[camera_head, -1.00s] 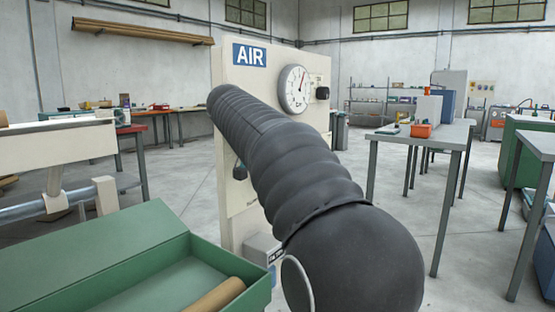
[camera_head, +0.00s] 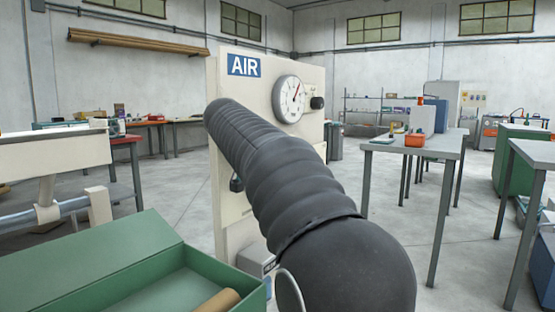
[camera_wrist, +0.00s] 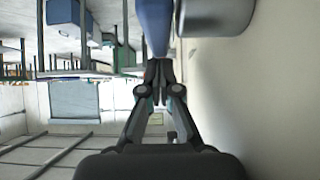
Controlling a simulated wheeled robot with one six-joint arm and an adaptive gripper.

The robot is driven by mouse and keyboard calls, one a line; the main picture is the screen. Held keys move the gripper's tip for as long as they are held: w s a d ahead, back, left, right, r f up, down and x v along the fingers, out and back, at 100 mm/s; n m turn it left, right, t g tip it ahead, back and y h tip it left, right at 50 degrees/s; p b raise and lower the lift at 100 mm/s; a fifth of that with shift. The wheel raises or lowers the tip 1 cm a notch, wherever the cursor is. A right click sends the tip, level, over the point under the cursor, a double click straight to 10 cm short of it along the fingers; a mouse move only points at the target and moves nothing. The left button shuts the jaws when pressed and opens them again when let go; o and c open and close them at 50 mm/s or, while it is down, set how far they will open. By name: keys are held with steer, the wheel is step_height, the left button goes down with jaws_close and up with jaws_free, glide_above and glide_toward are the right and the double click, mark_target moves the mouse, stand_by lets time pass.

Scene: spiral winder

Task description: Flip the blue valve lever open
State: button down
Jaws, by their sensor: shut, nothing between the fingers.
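The blue valve lever (camera_wrist: 154,24) shows at the top middle of the wrist view, narrowing toward my fingertips. My gripper (camera_wrist: 158,72) is shut and empty, with its tips at or very near the narrow end of the lever. I cannot tell whether they touch. A grey rounded metal part (camera_wrist: 215,16) sits beside the lever, against the pale panel (camera_wrist: 275,95). In the head view the cream AIR panel (camera_head: 232,170) stands ahead, and my dark arm hides the lever and gripper there.
The panel carries a round gauge (camera_head: 288,98) and a black knob (camera_head: 317,102). A green open box (camera_head: 110,262) with a brown tube (camera_head: 218,301) is at the lower left. Grey tables (camera_head: 415,150) stand at the right. Open floor (camera_head: 385,240) lies between panel and tables.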

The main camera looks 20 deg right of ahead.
steer(key=shift+r+p, duration=2.25)
steer(key=shift+r, duration=4.7)
